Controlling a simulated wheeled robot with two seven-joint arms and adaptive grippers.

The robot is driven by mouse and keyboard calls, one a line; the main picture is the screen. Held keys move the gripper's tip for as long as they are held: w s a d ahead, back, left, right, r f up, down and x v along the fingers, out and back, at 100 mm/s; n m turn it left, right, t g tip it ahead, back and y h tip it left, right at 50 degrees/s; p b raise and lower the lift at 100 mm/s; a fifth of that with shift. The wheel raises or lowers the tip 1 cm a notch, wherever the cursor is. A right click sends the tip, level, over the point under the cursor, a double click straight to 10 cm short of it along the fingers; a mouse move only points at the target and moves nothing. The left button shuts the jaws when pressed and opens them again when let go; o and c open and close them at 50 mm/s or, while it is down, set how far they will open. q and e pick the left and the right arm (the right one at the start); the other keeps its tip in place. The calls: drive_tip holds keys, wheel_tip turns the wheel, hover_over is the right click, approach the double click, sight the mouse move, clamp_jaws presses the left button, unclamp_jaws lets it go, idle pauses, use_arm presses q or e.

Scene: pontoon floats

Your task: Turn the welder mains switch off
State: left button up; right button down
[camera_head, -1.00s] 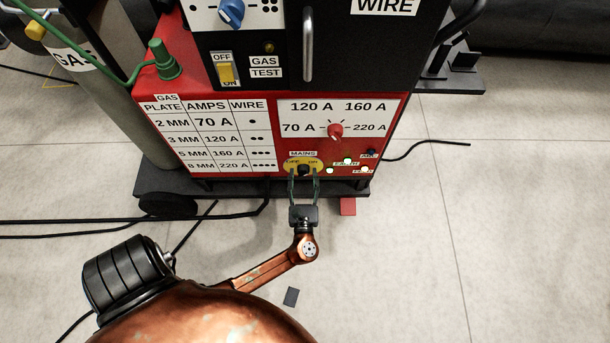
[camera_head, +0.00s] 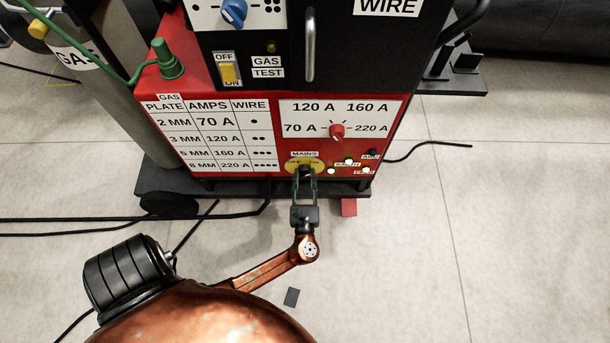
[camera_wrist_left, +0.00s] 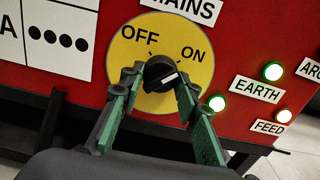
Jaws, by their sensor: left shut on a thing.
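The mains switch is a black knob (camera_wrist_left: 160,72) with a white mark, on a round yellow plate (camera_wrist_left: 125,50) lettered OFF at upper left and ON at upper right. The white mark sits on the knob's right side, on the ON side. The plate also shows low on the front of the red welder (camera_head: 291,163) in the head view. My left gripper (camera_head: 305,176) is shut on the knob, its green-padded fingers either side of it in the left wrist view (camera_wrist_left: 158,88). In the head view the fingertips partly hide the knob. My right gripper is not in view.
Lit lamps, among them a green EARTH lamp (camera_wrist_left: 272,72) and a FEED lamp (camera_wrist_left: 283,116), sit right of the switch. A red amps knob (camera_head: 337,131) is above. A grey gas cylinder (camera_head: 125,110) stands left. Black cables (camera_head: 90,220) cross the floor. Floor at right is mostly clear.

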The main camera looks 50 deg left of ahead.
use_arm(q)
drive_tip(key=shift+n+b, duration=2.45)
drive_tip(key=shift+n, duration=6.35)
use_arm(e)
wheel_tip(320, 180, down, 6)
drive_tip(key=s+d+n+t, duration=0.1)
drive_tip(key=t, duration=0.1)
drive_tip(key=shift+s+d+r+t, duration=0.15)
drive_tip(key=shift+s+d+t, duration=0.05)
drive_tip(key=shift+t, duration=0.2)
use_arm(q)
drive_tip(key=o, duration=1)
drive_tip(key=shift+o, duration=0.8)
drive_tip(key=shift+d, duration=0.1)
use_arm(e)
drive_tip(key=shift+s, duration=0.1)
